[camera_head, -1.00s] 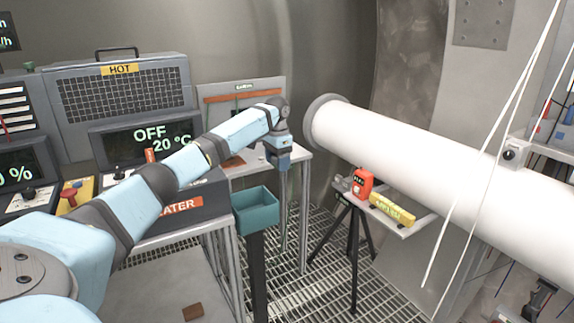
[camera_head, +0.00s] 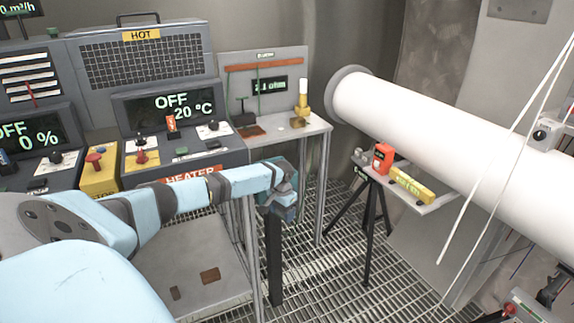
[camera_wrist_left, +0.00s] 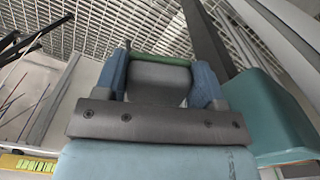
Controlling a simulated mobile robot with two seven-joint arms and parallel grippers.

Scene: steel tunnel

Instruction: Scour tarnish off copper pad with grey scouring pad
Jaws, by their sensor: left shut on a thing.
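My left gripper (camera_head: 280,196) is low in front of the teal bin (camera_wrist_left: 270,112); its arm and wrist hide most of the bin in the head view. In the left wrist view, its two blue fingers (camera_wrist_left: 162,78) are shut on a grey piece with a green strip along its far edge, which looks like the scouring pad (camera_wrist_left: 158,58). In the head view the held pad cannot be made out. A flat copper-brown pad (camera_head: 250,131) lies on the small bench at the back, below a meter panel. My right gripper is not in view.
The heater console (camera_head: 172,115) stands to the left of the bench (camera_head: 290,128). A yellow and white upright thing (camera_head: 302,104) stands on the bench. A tripod shelf (camera_head: 425,205) holds an orange device and a yellow box under the white pipe (camera_head: 450,140). Grated floor lies between.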

